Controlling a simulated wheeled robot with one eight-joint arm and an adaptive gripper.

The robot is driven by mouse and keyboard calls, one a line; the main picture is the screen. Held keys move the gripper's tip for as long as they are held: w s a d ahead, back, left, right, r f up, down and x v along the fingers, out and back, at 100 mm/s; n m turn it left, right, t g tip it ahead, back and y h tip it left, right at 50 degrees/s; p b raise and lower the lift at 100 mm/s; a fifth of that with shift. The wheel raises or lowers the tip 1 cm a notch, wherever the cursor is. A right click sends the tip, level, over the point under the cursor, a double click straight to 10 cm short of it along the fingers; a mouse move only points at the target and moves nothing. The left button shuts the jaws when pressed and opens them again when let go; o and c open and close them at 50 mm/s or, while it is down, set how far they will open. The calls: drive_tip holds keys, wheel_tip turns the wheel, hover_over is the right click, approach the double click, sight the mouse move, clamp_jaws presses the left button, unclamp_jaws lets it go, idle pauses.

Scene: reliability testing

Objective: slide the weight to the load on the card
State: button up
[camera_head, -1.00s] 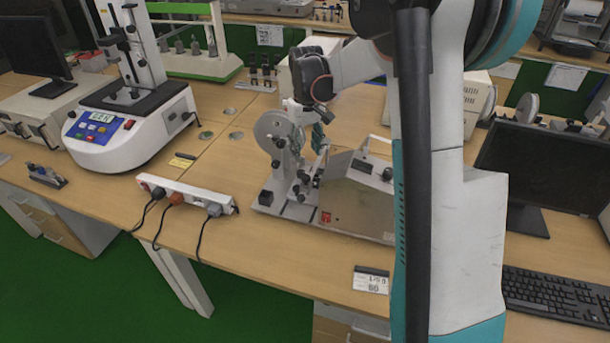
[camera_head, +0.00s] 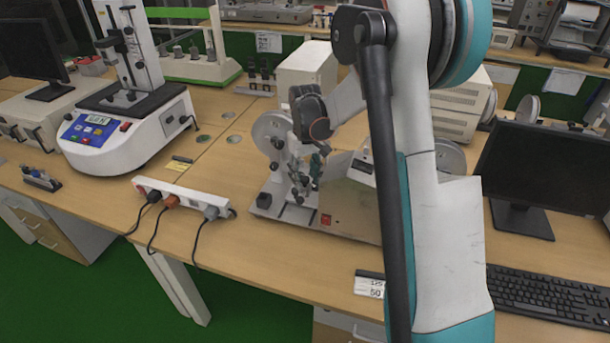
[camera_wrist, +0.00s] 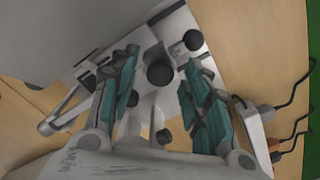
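The test machine stands on the bench, with a silver disc (camera_head: 268,132), a metal baseplate (camera_head: 300,212) and a grey housing (camera_head: 350,208). My gripper (camera_head: 316,172) is at its upright mechanism, just right of the disc. In the wrist view, my gripper (camera_wrist: 160,66) is open, its teal-padded fingers apart. A black round knob (camera_wrist: 160,74) shows between the fingers; contact with it is not clear. Another black knob (camera_wrist: 193,40) is beyond. I cannot tell which part is the sliding weight. The white card (camera_head: 369,287) lies at the bench's front edge; its print is too small to read surely.
A power strip (camera_head: 182,197) with plugged cords lies left of the machine. A white tester (camera_head: 125,135) stands farther left. A monitor (camera_head: 530,170) and keyboard (camera_head: 550,298) are at right. The bench between strip and card is mostly clear in front.

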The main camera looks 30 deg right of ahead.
clamp_jaws()
drive_tip(key=shift+w+d, duration=1.55)
drive_tip(key=shift+o, duration=1.2)
unclamp_jaws()
drive_tip(key=shift+r, duration=0.1)
wheel_tip(320, 180, up, 12)
drive_tip(key=shift+a, duration=0.1)
